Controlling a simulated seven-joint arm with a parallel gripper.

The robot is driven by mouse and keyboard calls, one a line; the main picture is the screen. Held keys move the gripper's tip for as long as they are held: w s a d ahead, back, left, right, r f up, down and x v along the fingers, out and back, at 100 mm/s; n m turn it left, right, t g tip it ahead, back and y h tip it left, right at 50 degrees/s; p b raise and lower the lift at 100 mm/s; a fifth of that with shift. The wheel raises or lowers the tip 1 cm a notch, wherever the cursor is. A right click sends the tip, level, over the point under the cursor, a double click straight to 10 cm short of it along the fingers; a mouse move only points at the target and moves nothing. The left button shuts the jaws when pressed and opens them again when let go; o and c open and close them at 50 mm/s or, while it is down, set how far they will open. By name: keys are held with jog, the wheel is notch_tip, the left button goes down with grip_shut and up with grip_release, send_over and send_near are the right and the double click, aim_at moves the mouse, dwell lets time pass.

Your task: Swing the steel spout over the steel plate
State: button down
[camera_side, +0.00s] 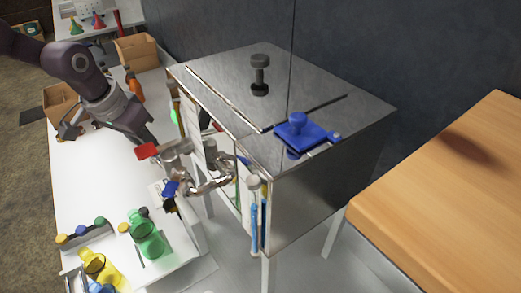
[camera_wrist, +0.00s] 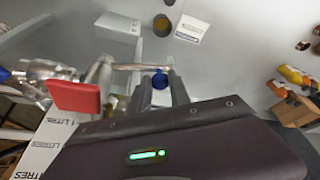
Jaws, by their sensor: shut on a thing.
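The steel spout (camera_side: 208,187) is a shiny bent pipe on the front of the steel evaporator box (camera_side: 330,190). In the wrist view a thin steel bar of it (camera_wrist: 138,66) runs to my fingers. My gripper (camera_wrist: 161,82) is shut there, with a blue knob (camera_wrist: 160,79) between the fingers; whether they grip the knob or the bar is not clear. In the side view my gripper (camera_side: 150,137) is beside the pipework, fingertips partly hidden. A red handle (camera_side: 147,151) is close by, also in the wrist view (camera_wrist: 75,97). I cannot identify the steel plate with certainty.
The white bench (camera_side: 88,180) holds green (camera_side: 148,240) and yellow (camera_side: 98,268) vessels. A wooden table (camera_side: 450,200) is at right. A white block (camera_wrist: 118,27) lies beyond my fingers.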

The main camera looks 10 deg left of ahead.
jog(key=shift+s+a, duration=0.1)
jog(key=shift+s+a, duration=0.2)
jog(key=shift+s, duration=0.25)
jog(key=shift+s+a, duration=0.2)
jog(key=shift+s, duration=0.35)
jog(key=shift+s+a, duration=0.25)
jog(key=shift+s, duration=0.7)
jog(key=shift+s, duration=1.1)
